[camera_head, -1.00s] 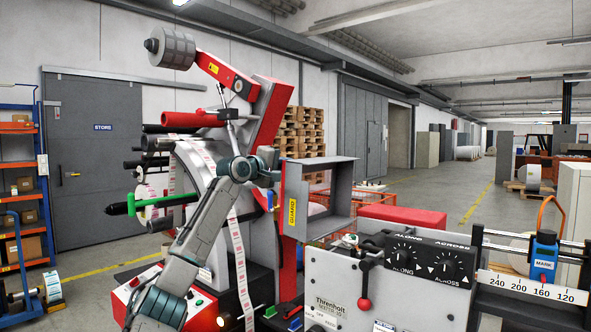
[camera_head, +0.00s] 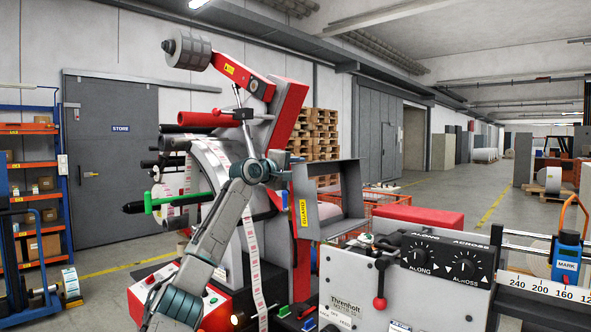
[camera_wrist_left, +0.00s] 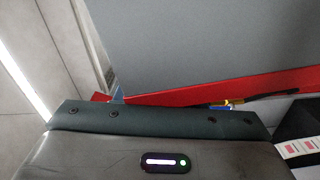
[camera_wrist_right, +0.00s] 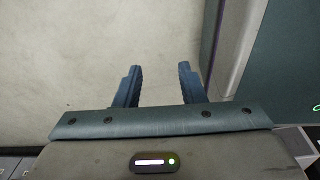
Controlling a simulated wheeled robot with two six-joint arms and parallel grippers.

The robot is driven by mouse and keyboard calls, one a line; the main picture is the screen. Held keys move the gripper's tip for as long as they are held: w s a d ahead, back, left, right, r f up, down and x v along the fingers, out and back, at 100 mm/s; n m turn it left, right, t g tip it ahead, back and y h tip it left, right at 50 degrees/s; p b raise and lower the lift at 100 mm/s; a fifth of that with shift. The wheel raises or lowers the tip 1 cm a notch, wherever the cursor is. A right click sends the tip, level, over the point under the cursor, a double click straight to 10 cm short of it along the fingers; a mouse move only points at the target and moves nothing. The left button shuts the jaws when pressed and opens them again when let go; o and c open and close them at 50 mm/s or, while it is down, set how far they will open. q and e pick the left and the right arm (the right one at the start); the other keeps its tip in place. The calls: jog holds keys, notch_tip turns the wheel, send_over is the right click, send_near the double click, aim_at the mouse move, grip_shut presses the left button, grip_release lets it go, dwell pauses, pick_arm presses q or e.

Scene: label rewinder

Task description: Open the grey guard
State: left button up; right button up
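The grey guard (camera_head: 348,207) is a box-like shell with a yellow label, standing beside the red upright of the label rewinder (camera_head: 290,110). My left arm rises in front of the machine, and my left gripper (camera_head: 281,163) is at the guard's upper left edge. In the left wrist view a grey panel (camera_wrist_left: 210,45), which looks like the guard, fills the space ahead. The left fingers are hidden there, so I cannot tell their opening or contact. My right gripper (camera_wrist_right: 158,85) is open and empty above a pale floor; it is out of the head view.
A control panel (camera_head: 350,280) with dials and a red-knobbed lever (camera_head: 380,295) stands right of the guard. A green-handled bar (camera_head: 175,202) and dark rollers project left from the machine. A red box (camera_head: 415,217) is behind the panel. Open floor lies beyond.

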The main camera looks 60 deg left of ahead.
pick_arm(q)
jog(key=shift+s, duration=0.1)
pick_arm(e)
jog(key=shift+s, duration=0.15)
